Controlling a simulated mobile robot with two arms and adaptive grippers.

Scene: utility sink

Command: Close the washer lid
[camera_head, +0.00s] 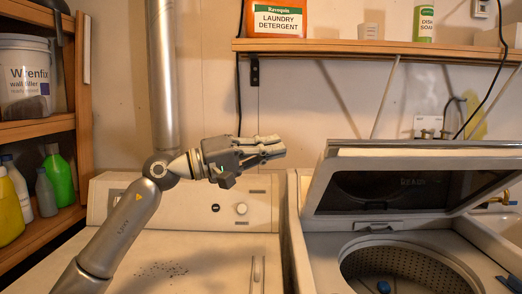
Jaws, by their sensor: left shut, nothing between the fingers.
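The washer (318,262) stands at the right, with its round drum opening (405,268) showing. Its lid (338,192) is raised and tilted back over the rear of the machine, with a dark inner panel facing me. My left gripper (276,148) is shut and empty, pointing right at about the height of the lid's top edge. It is to the left of the lid and apart from it in the picture, above the neighbouring machine. My right gripper is not in view.
A white machine (215,262) with a control panel stands left of the washer. A wooden shelf (340,46) above holds laundry detergent (278,22) and dish soap (424,24). A shelf unit (84,100) with a bucket (26,80) and several bottles borders the left. A faucet (495,203) is at far right.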

